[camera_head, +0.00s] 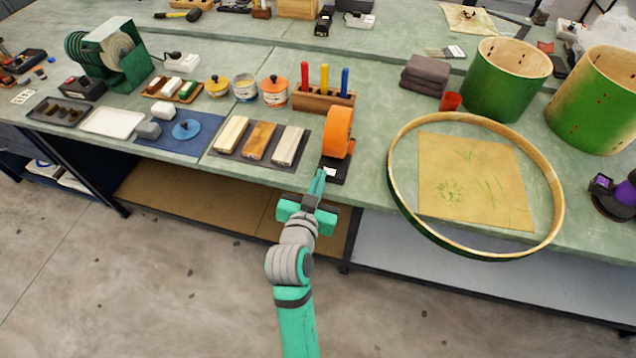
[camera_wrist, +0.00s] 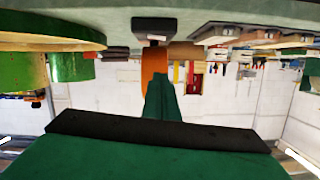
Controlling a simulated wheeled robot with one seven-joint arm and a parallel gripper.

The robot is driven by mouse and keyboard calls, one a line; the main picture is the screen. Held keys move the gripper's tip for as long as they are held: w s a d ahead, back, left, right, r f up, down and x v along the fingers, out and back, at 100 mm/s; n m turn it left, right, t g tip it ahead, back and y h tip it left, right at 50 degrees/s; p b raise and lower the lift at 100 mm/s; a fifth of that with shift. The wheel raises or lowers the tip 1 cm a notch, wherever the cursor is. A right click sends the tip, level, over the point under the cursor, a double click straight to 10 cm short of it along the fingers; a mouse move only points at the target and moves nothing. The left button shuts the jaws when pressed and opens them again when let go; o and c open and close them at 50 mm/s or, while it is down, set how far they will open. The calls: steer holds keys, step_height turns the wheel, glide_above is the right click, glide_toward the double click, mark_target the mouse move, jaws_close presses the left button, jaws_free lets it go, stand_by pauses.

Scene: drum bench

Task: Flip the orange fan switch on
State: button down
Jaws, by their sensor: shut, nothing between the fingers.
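The orange fan (camera_head: 337,132) stands on a dark base (camera_head: 338,168) near the front edge of the bench. A small pale patch shows on the front of the base; I cannot tell the switch's position. My gripper (camera_head: 319,182) is shut and empty, its fingertips close in front of the base at its left side. In the wrist view, which is upside down, the fan (camera_wrist: 154,70) is partly hidden behind my gripper (camera_wrist: 163,80), and its dark base (camera_wrist: 153,27) shows above. I cannot tell whether the fingertips touch the base.
A large wooden hoop (camera_head: 398,203) lies right of the fan around a tan sheet (camera_head: 470,180). Left is a dark tray (camera_head: 222,150) with several wooden blocks. Behind the fan is a wooden holder (camera_head: 312,102) with coloured tools.

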glide_above(329, 171)
steer(key=s+a, duration=0.1)
steer(key=s, duration=0.1)
steer(key=shift+s+a+f, duration=0.2)
steer(key=shift+f, duration=0.6)
step_height(329, 171, down, 3)
steer(key=shift+a+r, duration=0.15)
steer(key=shift+r, duration=0.05)
steer(key=shift+a+f, duration=0.15)
steer(key=shift+f, duration=0.5)
steer(key=shift+f, duration=0.1)
